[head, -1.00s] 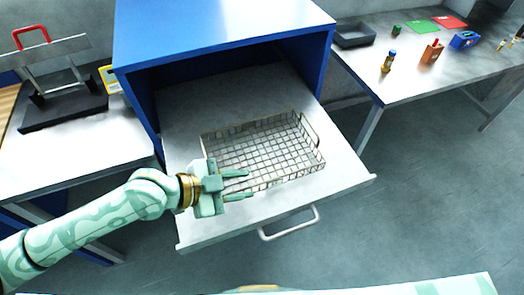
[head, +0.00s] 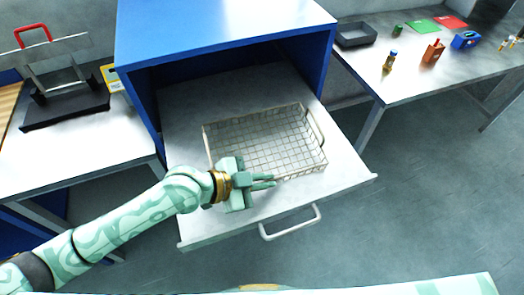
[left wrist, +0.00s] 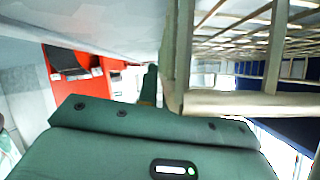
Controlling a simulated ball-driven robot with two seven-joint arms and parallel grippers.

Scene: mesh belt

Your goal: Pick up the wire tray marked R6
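The wire tray (head: 265,128) is a pale grid basket with a raised handle at its right end. It sits flat on the pulled-out grey drawer. No R6 mark is legible. My left gripper (head: 263,181) is at the tray's front side, its two fingers close together at the front wires. In the left wrist view one dark finger (left wrist: 149,86) stands just left of the tray's wires (left wrist: 230,103); the other finger is hidden behind them. The gripper looks shut on the wires. My right gripper is not in view.
The drawer (head: 215,222) has a front handle (head: 290,222) and extends from a blue cabinet (head: 225,30). A left bench holds a black stand with a red handle (head: 30,35). A right bench holds a dark tray (head: 355,35), bottle (head: 389,62) and small blocks. Open floor lies at the right.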

